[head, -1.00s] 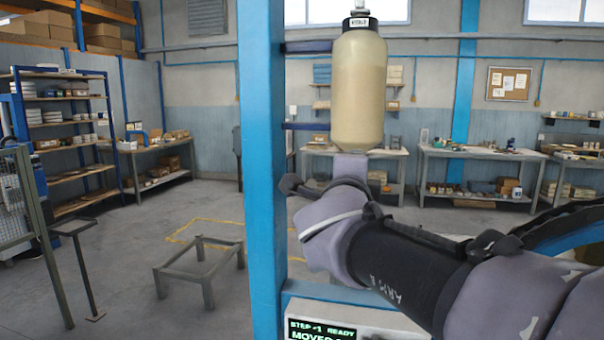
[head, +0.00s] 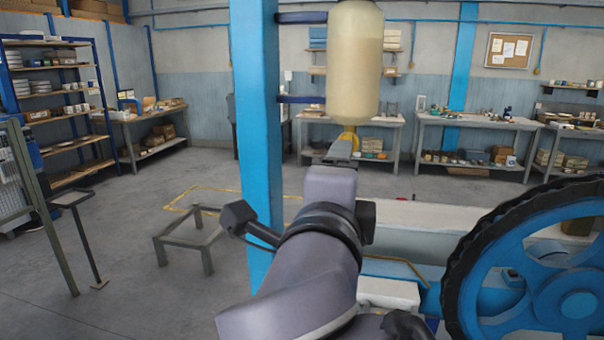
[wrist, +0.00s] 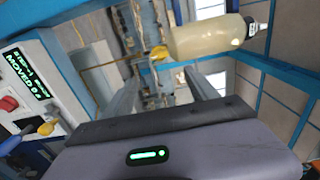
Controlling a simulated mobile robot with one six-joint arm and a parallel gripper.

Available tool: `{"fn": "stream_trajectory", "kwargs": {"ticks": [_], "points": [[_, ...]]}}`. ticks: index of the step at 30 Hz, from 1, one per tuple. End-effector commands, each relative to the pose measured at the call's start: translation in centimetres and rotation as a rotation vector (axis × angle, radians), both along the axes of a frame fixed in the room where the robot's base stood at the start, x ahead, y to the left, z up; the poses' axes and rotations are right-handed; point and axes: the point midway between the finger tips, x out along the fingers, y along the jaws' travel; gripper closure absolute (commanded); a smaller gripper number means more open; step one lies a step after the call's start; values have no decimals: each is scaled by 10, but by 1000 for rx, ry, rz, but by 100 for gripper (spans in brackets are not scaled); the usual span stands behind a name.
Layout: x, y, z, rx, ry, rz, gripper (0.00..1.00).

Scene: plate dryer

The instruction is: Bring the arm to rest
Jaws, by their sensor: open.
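My arm reaches up in the middle of the head view, with my gripper (head: 342,148) at its far end, just below a hanging cream-coloured bottle (head: 354,70). In the wrist view my gripper (wrist: 165,85) has its two grey fingers spread apart, with nothing seen held between them. The bottle (wrist: 212,40) lies beyond the fingertips there, with a yellow fitting (wrist: 158,52) at its end. The yellow fitting (head: 350,136) shows right behind my gripper in the head view; I cannot tell whether they touch.
A blue post (head: 256,120) stands just left of my arm. A large blue wheel with a black rim (head: 470,250) stands close on the right. A control box with a lit display (wrist: 28,75) is at the wrist view's left. Open floor (head: 120,260) lies left.

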Motion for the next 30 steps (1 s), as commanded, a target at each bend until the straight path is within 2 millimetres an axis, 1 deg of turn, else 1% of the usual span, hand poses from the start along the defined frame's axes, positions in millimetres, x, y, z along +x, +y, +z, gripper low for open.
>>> {"fn": "stream_trajectory", "kwargs": {"ticks": [1,3,5,14,17,19,20,21,23,24,26,27,30], "points": [[-7,3,1,1,-1,4,33],[-13,4,0,0,0,2,33],[-15,5,0,0,0,2,33],[-15,6,0,-7,-4,13,33],[-6,16,1,-75,-23,133,33],[-2,34,-9,-200,-11,298,33],[-4,43,-19,-274,14,378,33],[-9,54,-41,-379,69,485,33],[-25,62,-88,-537,200,634,33],[-41,59,-125,-633,313,723,33],[-68,48,-176,-735,488,825,33],[-87,37,-204,-778,597,873,33],[-127,11,-253,-831,817,951,33]]}}
